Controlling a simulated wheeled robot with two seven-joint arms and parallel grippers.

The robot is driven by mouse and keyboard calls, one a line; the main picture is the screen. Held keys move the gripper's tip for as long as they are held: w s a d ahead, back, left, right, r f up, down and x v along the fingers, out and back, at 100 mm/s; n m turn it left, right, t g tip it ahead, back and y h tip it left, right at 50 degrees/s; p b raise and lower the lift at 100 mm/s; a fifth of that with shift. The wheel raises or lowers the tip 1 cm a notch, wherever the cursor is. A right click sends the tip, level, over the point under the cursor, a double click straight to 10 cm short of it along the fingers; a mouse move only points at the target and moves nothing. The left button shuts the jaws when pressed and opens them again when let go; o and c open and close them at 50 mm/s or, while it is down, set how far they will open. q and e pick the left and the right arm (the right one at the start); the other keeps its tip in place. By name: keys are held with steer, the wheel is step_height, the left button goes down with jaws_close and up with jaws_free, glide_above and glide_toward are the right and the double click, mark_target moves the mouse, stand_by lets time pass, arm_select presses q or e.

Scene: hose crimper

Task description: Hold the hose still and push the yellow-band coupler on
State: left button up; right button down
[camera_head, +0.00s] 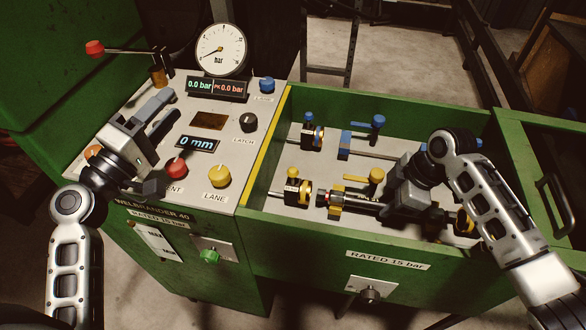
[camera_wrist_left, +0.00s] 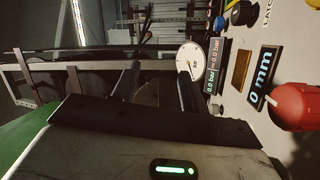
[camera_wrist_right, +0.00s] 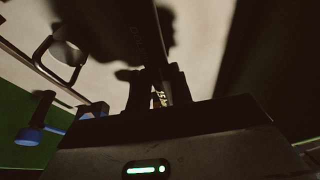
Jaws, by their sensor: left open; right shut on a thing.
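A coupler with a yellow band (camera_head: 333,201) sits in the near row of the green trough in the head view, at the left end of a black hose (camera_head: 364,207). I cannot tell how far it is on the hose. My right gripper (camera_head: 385,207) is shut on the hose, to the right of the coupler. The right wrist view shows a dark length with yellow print (camera_wrist_right: 159,98) between its fingers. My left gripper (camera_head: 166,152) is open and empty above the control panel, away from the hose. Its wrist view shows no hose.
The control panel has a red knob (camera_head: 176,168), a yellow lane knob (camera_head: 219,175), a lever (camera_head: 95,48) and a gauge (camera_head: 220,49). A yellow-ringed fitting (camera_head: 297,192) stands left of the coupler. Blue-handled parts (camera_head: 375,123) stand in the far row. Trough walls surround the parts.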

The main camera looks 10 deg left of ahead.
arm_select(q)
steer(key=w+d+r+m+g+h, duration=0.2)
steer(key=d+m+g+h, duration=0.45)
steer(key=d, duration=0.65)
steer(key=w+d+r+m+g+h, duration=0.15)
steer(key=d+m+g+h, duration=0.25)
steer(key=d+m+g, duration=0.75)
steer(key=m+g+y, duration=0.1)
steer(key=m+y, duration=0.1)
steer(key=y, duration=1.4)
glide_toward(293, 168)
step_height(293, 168, down, 11)
steer(key=shift+w+r, duration=0.1)
steer(key=shift+w, duration=0.05)
